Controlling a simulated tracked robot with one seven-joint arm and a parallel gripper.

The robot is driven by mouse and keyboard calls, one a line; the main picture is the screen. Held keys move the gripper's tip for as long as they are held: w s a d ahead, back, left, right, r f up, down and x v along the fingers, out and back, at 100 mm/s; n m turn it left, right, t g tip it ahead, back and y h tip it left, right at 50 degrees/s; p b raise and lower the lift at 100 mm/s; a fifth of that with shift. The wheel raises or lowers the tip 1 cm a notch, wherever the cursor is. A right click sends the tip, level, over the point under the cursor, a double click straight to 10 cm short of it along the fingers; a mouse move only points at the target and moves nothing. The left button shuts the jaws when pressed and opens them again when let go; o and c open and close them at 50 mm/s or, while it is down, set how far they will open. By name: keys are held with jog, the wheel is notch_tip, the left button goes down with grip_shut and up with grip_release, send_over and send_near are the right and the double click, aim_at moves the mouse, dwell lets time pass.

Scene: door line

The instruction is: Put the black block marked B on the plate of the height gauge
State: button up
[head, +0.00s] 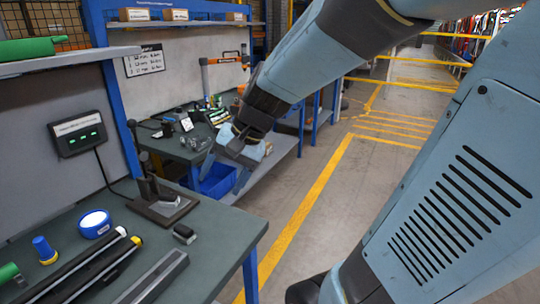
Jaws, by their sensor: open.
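A small black block (184,234) lies on the dark green bench top near its right edge. Its marking is too small to read. The height gauge (160,200) stands just behind it and to its left, with a dark column and a flat base plate. A small grey piece shows on that plate. The block is on the bench, apart from the gauge. My gripper (223,180) hangs beyond the bench's right edge, behind and right of the block and gauge. Its blue-grey fingers point down, open, with nothing seen between them.
A blue-and-white round tin (95,223), a blue knobbed piece (44,249) and dark tubes (85,270) lie on the bench's left. A grey bar (150,279) lies in front. A blue bin (216,182) is behind my gripper. The floor at right is clear.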

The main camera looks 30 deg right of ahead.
jog(key=s+d+r+n+t+h, duration=0.3)
jog(key=s+d+r+n+h, duration=0.2)
jog(key=s+d+r, duration=0.1)
jog(key=shift+s+d, duration=0.4)
jog(key=shift+d, duration=0.45)
